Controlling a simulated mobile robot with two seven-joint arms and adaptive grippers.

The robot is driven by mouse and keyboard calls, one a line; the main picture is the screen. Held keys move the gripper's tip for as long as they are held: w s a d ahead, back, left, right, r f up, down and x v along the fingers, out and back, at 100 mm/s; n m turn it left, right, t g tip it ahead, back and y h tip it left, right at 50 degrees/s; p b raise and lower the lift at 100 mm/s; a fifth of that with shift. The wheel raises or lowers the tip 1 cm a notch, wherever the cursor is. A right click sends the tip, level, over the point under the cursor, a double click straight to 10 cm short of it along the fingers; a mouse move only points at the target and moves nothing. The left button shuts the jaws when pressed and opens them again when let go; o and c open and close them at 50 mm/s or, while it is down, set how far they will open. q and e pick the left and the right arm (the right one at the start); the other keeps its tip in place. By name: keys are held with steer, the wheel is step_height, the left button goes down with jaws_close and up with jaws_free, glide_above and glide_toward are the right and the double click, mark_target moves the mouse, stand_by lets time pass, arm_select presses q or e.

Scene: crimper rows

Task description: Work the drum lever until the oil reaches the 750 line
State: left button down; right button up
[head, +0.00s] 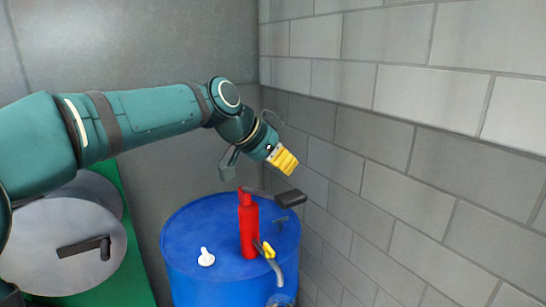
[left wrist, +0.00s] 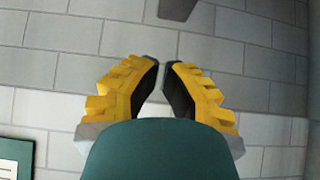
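A blue drum (head: 190,236) stands in the corner with a red pump (head: 249,226) upright on its top. The pump's lever ends in a black handle (head: 291,198), and a grey spout (head: 277,272) points down at the front right. My left gripper (head: 286,160), with yellow fingers, is above the handle and apart from it. In the left wrist view the fingers (left wrist: 162,75) have a narrow empty gap between them. A dark piece at that view's top edge may be the handle. A clear vessel (head: 280,300) is cut off under the spout; its 750 line and oil level cannot be read.
A yellow piece (head: 268,250) sits at the spout and a white cap (head: 206,257) on the drum top. A grey disc with a dark crank (head: 84,247) stands at left before a green panel. A block wall (head: 420,190) rises close on the right.

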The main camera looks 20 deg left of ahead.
mark_target(302, 195)
arm_select(q)
steer(key=x, duration=0.3)
steer(key=shift+w+d+f, duration=0.15)
steer(key=shift+f, duration=0.15)
steer(key=f, duration=0.1)
steer(key=f+b, duration=0.1)
steer(key=f, duration=0.1)
steer(key=shift+w+d+f, duration=0.1)
steer(key=shift+w+f, duration=0.05)
steer(key=shift+w, duration=0.05)
steer(key=shift+f, duration=0.5)
